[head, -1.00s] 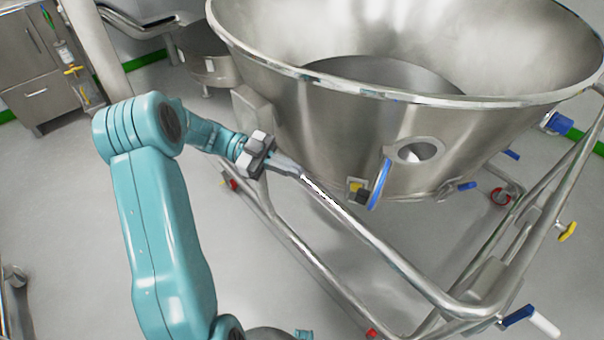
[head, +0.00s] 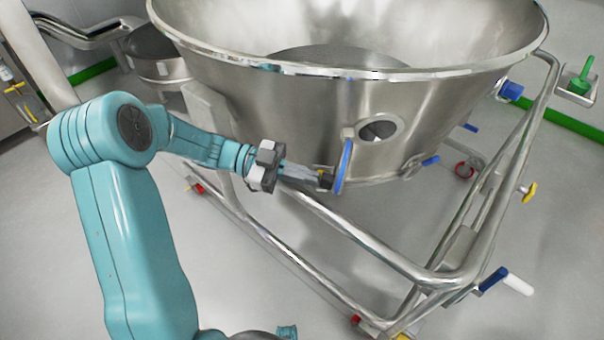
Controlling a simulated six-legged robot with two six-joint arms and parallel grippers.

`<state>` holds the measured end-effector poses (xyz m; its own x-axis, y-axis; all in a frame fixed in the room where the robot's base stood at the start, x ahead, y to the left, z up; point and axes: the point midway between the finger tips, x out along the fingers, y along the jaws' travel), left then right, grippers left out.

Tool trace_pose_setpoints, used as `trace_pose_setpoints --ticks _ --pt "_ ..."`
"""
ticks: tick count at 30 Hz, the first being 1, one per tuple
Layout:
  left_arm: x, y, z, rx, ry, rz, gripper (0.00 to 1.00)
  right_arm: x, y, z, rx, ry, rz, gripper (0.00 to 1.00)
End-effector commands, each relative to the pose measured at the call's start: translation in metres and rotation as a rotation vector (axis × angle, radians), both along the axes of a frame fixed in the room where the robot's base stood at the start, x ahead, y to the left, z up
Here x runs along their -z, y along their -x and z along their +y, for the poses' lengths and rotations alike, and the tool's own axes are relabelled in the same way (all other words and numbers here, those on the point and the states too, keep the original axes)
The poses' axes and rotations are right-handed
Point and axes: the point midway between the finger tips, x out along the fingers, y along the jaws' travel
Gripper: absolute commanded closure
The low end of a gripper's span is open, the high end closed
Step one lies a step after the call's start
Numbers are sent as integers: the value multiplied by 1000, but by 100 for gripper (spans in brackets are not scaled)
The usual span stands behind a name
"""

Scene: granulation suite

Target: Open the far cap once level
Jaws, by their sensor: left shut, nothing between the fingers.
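A large steel bowl (head: 290,112) hangs in a tubular frame. Its near wall has a round port (head: 378,130) that stands open. A blue-edged disc (head: 343,167), seen nearly edge-on, stands out from the wall at the port's left; it looks like a swung-open cap. A small dark and yellow block (head: 325,179) sits just left of it. My left gripper (head: 318,176) is shut and empty, its tips at this block; I cannot tell whether they touch. A blue fitting (head: 510,90) on the bowl's right side may be another cap. My right gripper is out of view.
The steel frame's tube (head: 370,247) runs below my left gripper towards the lower right. A blue and white handle (head: 505,281) and a yellow lever (head: 529,191) stick out at the right. A smaller steel vessel (head: 158,55) stands behind.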

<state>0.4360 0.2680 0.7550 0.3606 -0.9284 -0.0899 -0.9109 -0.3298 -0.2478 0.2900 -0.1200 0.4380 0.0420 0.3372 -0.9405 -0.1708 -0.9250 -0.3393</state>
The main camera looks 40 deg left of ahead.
Motion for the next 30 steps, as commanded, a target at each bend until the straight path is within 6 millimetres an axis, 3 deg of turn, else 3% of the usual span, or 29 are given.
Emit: trace_pose_setpoints --ticks 12,30 --pt "3 1 -26 -102 23 -16 100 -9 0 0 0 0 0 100" --pt "4 -1 -29 -102 22 -18 100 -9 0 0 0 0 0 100"
